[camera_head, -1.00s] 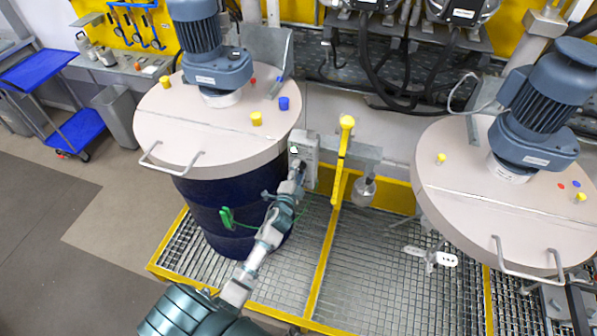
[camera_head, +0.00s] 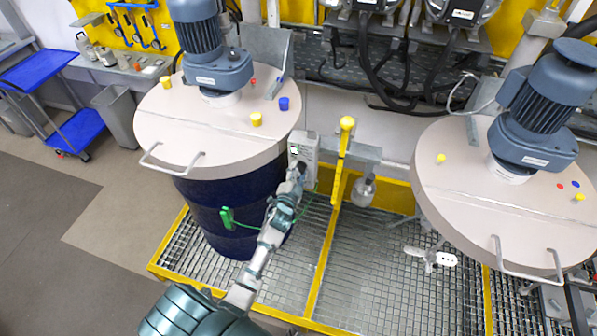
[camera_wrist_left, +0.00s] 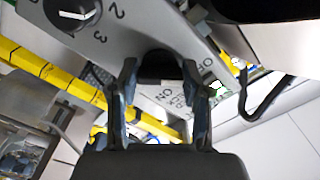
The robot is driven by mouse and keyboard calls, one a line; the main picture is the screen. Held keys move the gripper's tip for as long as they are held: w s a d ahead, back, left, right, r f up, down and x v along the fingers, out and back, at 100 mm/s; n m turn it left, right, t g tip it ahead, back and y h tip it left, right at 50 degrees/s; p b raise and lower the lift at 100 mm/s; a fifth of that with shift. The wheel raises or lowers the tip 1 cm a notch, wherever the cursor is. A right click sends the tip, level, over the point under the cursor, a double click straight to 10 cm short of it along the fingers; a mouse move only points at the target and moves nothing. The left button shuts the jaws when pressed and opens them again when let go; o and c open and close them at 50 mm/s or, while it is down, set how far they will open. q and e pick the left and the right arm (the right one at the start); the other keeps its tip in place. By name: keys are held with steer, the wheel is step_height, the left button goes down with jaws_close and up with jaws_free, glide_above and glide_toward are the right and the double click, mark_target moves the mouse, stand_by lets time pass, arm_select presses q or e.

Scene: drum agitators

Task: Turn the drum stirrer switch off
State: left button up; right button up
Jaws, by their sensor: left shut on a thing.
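The grey switch box (camera_head: 304,147) is mounted between the two drums, beside the yellow post. In the left wrist view its panel (camera_wrist_left: 125,30) shows a dial (camera_wrist_left: 73,12) with numbers and a label with OFF and ON. A black switch knob (camera_wrist_left: 158,64) sits at the panel's lower edge, next to that label. My left gripper (camera_head: 298,168) is at the front of the box. In the wrist view its two fingers (camera_wrist_left: 159,78) stand on either side of the knob, shut on it. The knob's exact angle is hard to tell. My right gripper is not in view.
The left drum (camera_head: 215,120) with its motor (camera_head: 207,55) stands close beside my left arm. The yellow post (camera_head: 341,165) rises just right of the box. Another drum lid (camera_head: 455,185) is at the right. A green clip (camera_head: 227,217) with a cable hangs on the left drum.

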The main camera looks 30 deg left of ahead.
arm_select(q)
steer(key=shift+s+f, duration=0.1)
steer(key=shift+f, duration=0.35)
steer(key=o, duration=1.2)
steer(key=shift+c, duration=0.2)
steer(key=shift+r, duration=0.1)
steer(key=shift+r, duration=0.1)
steer(key=v, duration=1.1)
steer(key=shift+s+d, duration=0.2)
steer(key=shift+s, duration=0.2)
